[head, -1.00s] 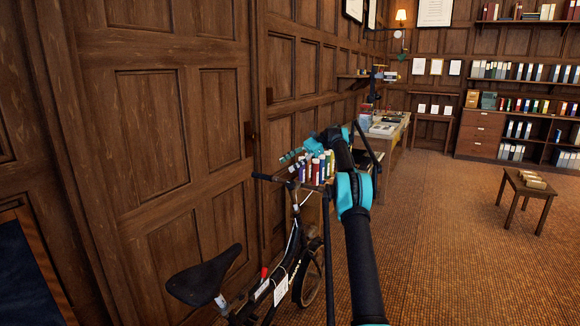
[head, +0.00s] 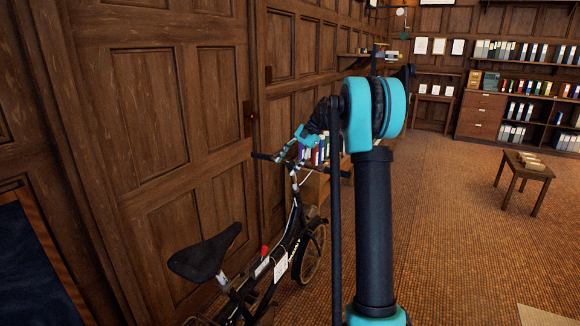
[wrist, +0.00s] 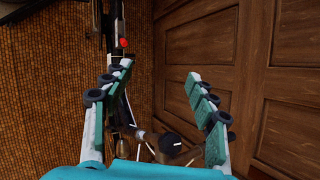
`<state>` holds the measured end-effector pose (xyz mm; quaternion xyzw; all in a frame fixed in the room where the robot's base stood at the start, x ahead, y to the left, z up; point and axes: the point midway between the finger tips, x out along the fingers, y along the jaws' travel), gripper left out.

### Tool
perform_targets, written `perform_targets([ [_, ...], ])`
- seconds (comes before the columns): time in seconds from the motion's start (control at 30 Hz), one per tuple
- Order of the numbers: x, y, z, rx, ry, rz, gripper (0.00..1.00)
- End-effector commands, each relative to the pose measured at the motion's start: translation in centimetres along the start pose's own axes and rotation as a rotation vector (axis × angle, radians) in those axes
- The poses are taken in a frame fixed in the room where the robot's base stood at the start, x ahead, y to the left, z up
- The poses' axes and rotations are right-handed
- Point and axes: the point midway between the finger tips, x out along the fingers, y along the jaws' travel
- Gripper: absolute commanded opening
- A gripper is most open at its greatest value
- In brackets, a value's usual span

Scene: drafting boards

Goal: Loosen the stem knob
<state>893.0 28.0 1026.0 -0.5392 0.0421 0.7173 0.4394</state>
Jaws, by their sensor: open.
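A black bicycle stands along the panelled wall in the head view, with its saddle (head: 205,252) toward me and its handlebar (head: 262,156) beyond. My gripper (head: 288,150) is over the handlebar area there, partly hidden by my own arm. In the wrist view a round black knob (wrist: 170,143) with a pale mark shows beside the metal stem parts, low between the two finger bases. It appears to be the stem knob. My gripper (wrist: 160,71) is open and its teal-padded fingers stand apart with nothing held. The knob cannot be made out in the head view.
The wooden wall (wrist: 255,85) is close on the gripper's right in the wrist view. A red piece (head: 264,251) and a white tag (head: 280,266) are on the bicycle. A low bench (head: 524,170) stands far right. The carpet (head: 440,235) between is clear.

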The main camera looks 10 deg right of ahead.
Motion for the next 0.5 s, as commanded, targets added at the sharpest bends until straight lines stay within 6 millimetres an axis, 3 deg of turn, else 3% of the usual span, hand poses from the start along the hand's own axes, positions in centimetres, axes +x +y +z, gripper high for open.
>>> perform_targets([
  [0.5,5.9,17.1,9.5,-0.366,0.327,0.159,0.58],
])
